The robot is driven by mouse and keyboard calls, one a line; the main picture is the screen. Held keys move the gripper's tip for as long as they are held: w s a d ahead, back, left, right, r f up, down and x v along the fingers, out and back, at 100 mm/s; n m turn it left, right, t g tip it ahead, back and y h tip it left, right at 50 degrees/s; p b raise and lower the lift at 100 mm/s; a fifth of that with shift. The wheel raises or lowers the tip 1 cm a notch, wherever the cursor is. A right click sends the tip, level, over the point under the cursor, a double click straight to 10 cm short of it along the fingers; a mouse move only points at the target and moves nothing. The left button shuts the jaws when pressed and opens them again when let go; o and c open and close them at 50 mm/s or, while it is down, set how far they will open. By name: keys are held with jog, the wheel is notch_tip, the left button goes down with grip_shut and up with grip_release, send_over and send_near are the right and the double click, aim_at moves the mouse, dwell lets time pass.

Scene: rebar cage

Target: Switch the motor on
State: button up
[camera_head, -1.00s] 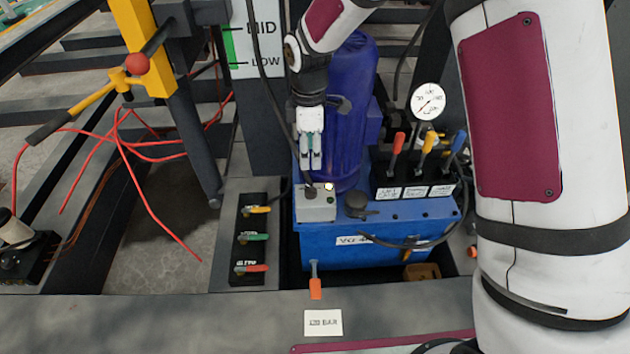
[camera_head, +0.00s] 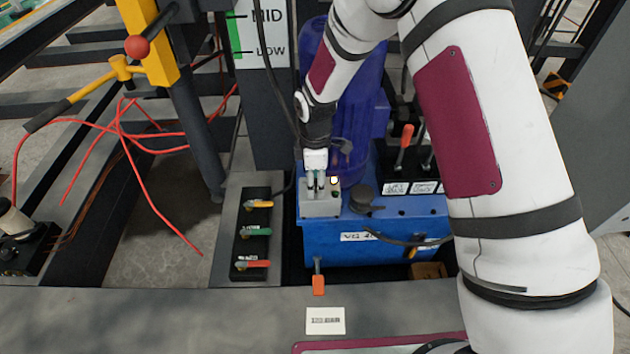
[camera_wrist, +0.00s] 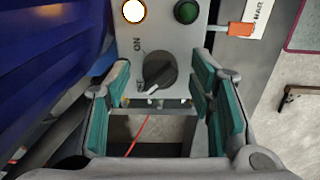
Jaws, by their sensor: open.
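The motor (camera_head: 362,125) is a blue upright cylinder, partly hidden behind my arm, on a blue tank (camera_head: 340,245). A small grey switch box (camera_head: 320,208) sits at the tank's front left. In the wrist view the box face (camera_wrist: 207,30) carries a black rotary knob (camera_wrist: 157,70), with "ON" and what looks like "OFF" lettering beside it. A white mark shows at the knob's lower edge, on the lettering's "OFF" side. A lit white lamp (camera_wrist: 134,11) and a dark green one (camera_wrist: 186,11) sit above it. My gripper (camera_head: 319,186) is open; its teal-padded fingers (camera_wrist: 162,88) lie either side of the knob. Contact is unclear.
Levers with red handles (camera_head: 403,145) stand right of the motor, partly hidden by my arm. A black panel (camera_head: 254,233) with yellow, green and red valve handles is left of the tank. An orange-handled lever (camera_head: 318,282) is in front. A hose (camera_head: 415,240) crosses the tank.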

jog(key=c, duration=1.2)
jog(key=shift+o, duration=0.2)
jog(key=shift+m, duration=0.3)
jog(key=m, duration=0.3)
jog(key=shift+m, duration=0.4)
jog(key=m, duration=0.4)
jog(key=shift+m, duration=0.3)
jog(key=m+p, duration=0.1)
jog(key=m, duration=0.3)
jog(key=shift+m+p, duration=0.35)
jog(key=shift+m, duration=2.05)
